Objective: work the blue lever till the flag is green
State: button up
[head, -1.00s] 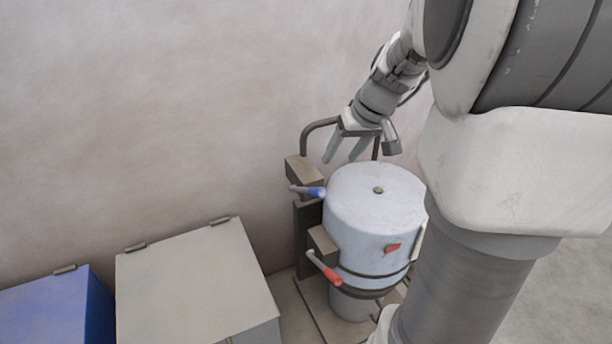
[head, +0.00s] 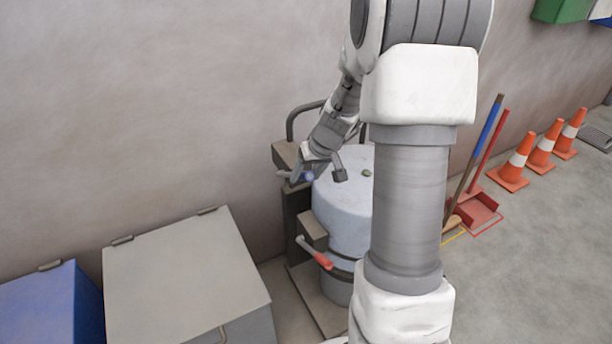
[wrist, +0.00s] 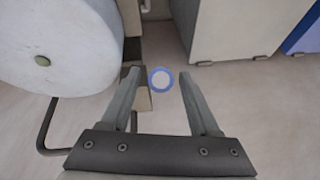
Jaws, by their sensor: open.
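The blue lever (head: 303,177) sticks out from the upper bracket beside the pale drum (head: 338,212). My gripper (head: 308,172) is open and at this lever, partly covering it in the head view. In the wrist view, the lever's round blue-rimmed end (wrist: 161,80) shows between the two spread fingertips of my gripper (wrist: 157,74), with gaps on both sides. The flag is not visible now; the part of the drum front to the right is hidden behind my own arm.
A red-handled lever (head: 318,256) sits lower on the same machine. A grey lidded box (head: 185,275) and a blue box (head: 45,310) stand to the left. Orange cones (head: 516,165), a broom and a dustpan stand along the wall at right.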

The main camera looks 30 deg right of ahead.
jog(key=shift+w+f, duration=0.15)
jog(key=shift+f, duration=0.15)
grip_shut()
jog(key=shift+a, duration=0.1)
dwell(1.2)
